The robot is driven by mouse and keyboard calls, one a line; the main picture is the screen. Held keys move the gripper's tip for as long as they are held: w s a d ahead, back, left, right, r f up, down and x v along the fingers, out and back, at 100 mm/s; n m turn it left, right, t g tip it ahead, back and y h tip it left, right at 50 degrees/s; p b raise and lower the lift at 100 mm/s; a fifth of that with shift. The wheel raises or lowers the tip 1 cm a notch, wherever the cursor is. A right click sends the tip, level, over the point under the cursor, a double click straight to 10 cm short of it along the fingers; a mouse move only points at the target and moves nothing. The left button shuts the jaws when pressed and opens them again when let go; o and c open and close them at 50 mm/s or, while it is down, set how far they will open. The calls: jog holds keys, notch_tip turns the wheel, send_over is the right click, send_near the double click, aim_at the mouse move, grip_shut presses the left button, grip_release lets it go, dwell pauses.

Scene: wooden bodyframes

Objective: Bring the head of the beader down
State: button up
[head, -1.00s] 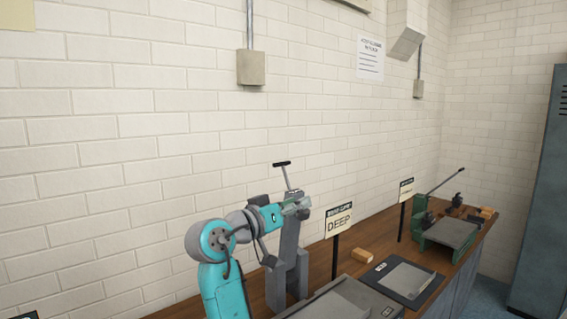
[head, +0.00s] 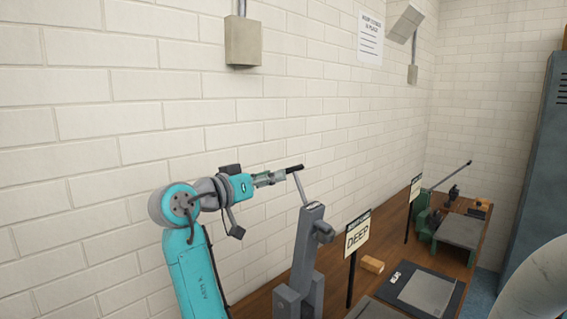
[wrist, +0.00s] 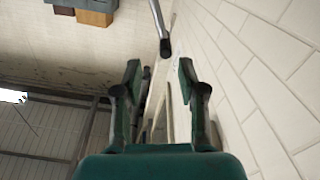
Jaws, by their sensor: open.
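The beader (head: 308,235) is a grey upright machine on the wooden bench in the head view, left of the "DEEP" sign. A thin lever rises from its top, tilted left, and ends in a black crossbar handle (head: 295,168). My gripper (head: 276,177) is at the handle's height, just left of it. Whether they touch is unclear. In the wrist view my gripper (wrist: 160,78) has its fingers apart with nothing held between them. A rod with a dark end (wrist: 158,28), perhaps the lever, shows beyond the fingertips.
The "DEEP" sign (head: 357,238) stands right of the beader. A small wooden block (head: 372,264) and a dark mat (head: 451,304) lie on the bench. A green machine (head: 458,231) with a long lever stands farther right. The brick wall (head: 130,110) runs close behind the arm.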

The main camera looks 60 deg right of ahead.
aim_at(302, 166)
jog(key=x, duration=0.7)
jog(key=w+x, duration=0.1)
jog(key=x, duration=0.3)
jog(key=shift+d+r, duration=0.1)
jog(key=shift+s, duration=0.1)
jog(key=shift+c, duration=0.2)
grip_shut()
